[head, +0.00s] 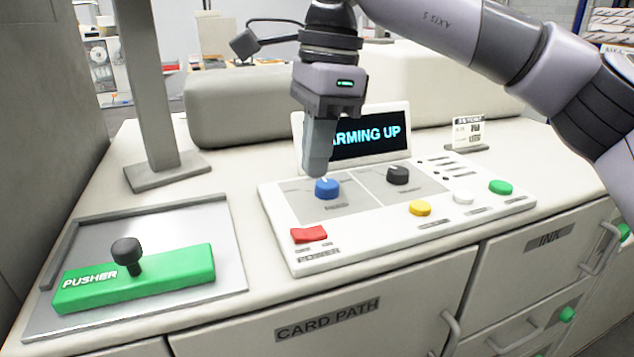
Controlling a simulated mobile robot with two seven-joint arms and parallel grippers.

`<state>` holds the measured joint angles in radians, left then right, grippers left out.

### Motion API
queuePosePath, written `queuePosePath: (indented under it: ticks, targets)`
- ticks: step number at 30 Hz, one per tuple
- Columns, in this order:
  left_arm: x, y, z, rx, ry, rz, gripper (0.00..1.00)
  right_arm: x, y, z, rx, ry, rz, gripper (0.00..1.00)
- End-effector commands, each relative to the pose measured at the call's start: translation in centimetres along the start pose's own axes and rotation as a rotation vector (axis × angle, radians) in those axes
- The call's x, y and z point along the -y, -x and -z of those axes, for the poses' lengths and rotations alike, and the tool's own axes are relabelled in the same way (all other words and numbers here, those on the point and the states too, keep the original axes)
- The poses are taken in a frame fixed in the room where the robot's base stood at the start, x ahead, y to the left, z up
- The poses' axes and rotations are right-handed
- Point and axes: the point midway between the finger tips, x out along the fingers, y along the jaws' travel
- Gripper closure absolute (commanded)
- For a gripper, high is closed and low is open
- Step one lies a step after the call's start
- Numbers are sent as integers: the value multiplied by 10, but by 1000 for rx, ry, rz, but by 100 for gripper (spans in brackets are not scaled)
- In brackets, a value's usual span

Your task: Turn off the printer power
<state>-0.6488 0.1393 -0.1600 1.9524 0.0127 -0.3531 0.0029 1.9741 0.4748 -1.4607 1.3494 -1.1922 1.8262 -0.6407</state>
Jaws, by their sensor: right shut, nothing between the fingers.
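The printer's white control panel (370,222) lies on top of the cream machine. The red power switch (309,234) is at its front left corner, above the label POWER. A small display (372,136) behind the panel shows blue letters reading "ARMING UP", its left part hidden by my gripper. My right gripper (318,172) points down, shut and empty, just above the blue knob (327,188). It is behind and slightly right of the red switch. Whether the fingertips touch the blue knob I cannot tell. My left gripper is not in view.
The panel also has a black knob (398,175) and yellow (420,208), white (463,197) and green (500,187) buttons. A green pusher (135,278) with a black knob lies on a metal plate at left. A grey post (150,90) stands behind it.

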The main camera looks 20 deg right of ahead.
Motion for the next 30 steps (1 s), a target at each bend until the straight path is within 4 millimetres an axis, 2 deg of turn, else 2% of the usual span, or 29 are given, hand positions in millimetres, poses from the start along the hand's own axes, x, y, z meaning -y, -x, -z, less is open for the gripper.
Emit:
queuePosePath:
  ticks: [1, 4, 10, 23, 30]
  targets:
    - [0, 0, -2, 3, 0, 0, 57, 0, 13, -1, 3, 1, 4, 100]
    - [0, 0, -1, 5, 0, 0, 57, 0, 32, -2, 3, 2, 2, 100]
    - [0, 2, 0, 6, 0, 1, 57, 0, 53, -1, 2, 2, 1, 100]
    - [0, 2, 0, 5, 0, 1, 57, 0, 57, -1, 2, 2, 1, 100]
    - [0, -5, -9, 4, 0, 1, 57, 3, 56, 4, 1, -4, 1, 100]
